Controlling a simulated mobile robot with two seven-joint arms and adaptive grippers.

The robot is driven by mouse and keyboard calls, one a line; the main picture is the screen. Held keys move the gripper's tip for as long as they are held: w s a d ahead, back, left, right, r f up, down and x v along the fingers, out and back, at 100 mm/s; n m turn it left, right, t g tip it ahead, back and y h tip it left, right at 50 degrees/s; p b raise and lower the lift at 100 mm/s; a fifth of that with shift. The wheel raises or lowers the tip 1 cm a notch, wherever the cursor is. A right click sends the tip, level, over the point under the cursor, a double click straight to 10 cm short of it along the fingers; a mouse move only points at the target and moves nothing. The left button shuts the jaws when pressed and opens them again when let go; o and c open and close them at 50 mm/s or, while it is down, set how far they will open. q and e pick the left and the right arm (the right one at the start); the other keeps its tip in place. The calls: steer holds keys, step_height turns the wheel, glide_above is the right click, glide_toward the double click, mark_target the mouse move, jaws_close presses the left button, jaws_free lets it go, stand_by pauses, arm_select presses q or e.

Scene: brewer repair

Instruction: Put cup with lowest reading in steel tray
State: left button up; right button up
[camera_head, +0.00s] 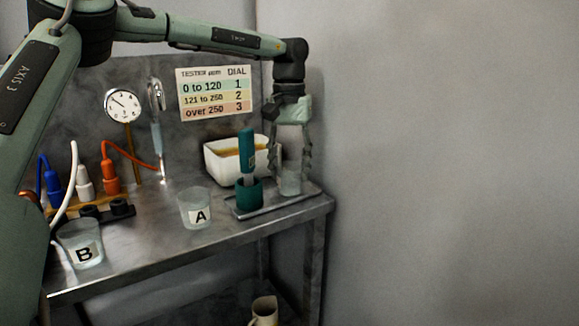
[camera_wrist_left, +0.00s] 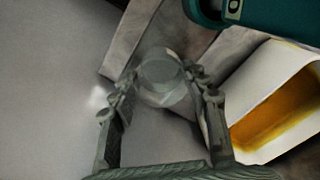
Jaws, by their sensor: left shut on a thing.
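My left gripper (camera_head: 291,173) is shut on a clear cup (camera_head: 290,186) at the right end of the steel tray (camera_head: 270,208). I cannot tell whether the cup touches the tray. In the left wrist view the cup (camera_wrist_left: 160,72) is between the fingers (camera_wrist_left: 162,105); no letter shows on it. Cup A (camera_head: 195,210) stands upright on the bench, left of the tray. Cup B (camera_head: 82,245) stands at the front left. My right gripper is not in view.
A white tub (camera_head: 222,165) with amber contents sits behind the tester. The metal bench (camera_head: 150,252) ends just right of the tray. A beige mug (camera_head: 264,311) is below.

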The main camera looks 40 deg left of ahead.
arm_select(q)
steer(key=shift+f, duration=0.1)
steer(key=o, duration=1.2)
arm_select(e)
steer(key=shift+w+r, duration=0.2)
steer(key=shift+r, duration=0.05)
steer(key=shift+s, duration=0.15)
arm_select(q)
steer(key=shift+r, duration=0.25)
step_height(320, 180, up, 12)
steer(key=shift+f+p, duration=0.15)
steer(key=shift+p, duration=0.15)
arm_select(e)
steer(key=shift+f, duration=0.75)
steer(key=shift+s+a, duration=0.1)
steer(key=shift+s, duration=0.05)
